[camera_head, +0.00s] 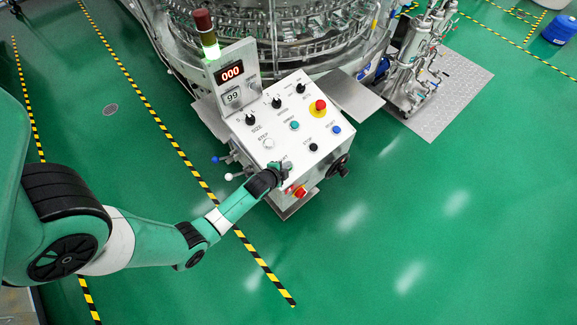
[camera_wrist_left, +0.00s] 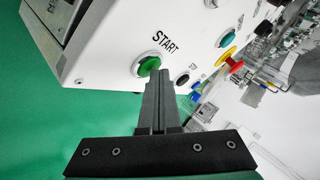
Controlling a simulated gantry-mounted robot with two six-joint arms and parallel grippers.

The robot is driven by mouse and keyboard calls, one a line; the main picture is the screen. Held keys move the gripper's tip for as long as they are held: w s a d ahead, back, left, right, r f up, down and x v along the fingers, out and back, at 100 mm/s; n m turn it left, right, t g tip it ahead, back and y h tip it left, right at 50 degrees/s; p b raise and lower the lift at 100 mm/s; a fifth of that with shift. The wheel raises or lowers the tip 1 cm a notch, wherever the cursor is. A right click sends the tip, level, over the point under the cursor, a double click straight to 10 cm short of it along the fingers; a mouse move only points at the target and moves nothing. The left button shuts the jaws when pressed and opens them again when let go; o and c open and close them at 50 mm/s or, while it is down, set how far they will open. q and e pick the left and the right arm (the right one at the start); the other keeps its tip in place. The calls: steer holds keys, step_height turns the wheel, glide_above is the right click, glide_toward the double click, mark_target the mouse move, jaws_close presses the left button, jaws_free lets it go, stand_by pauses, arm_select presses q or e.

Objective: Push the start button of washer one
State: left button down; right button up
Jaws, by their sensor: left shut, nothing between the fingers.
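The washer's white control box (camera_head: 257,150) stands in the middle of the head view, below the round metal washer (camera_head: 305,30). The green start button (camera_wrist_left: 147,66), with START printed beside it, shows in the left wrist view. My left gripper (camera_head: 286,168) is at the near edge of the panel and hides the button in the head view. Its fingers are shut and empty. In the left wrist view the fingertips (camera_wrist_left: 159,75) overlap the button's lower right edge; I cannot tell whether they touch it. My right gripper is not in view.
The panel also carries a red emergency knob (camera_head: 320,106), a black stop button (camera_head: 313,147), a blue button (camera_head: 336,130) and a teal button (camera_head: 295,125). A display (camera_head: 231,73) and a lit signal lamp (camera_head: 209,42) stand behind.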

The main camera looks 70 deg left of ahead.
arm_select(q)
steer(key=shift+d+r+p, duration=0.2)
steer(key=shift+r+p, duration=0.6)
steer(key=r+p, duration=0.3)
steer(key=d+r+p, duration=0.1)
steer(key=shift+w+d+r+p, duration=0.1)
steer(key=shift+w+r+p, duration=0.2)
steer(key=shift+r, duration=0.1)
stand_by(0.6)
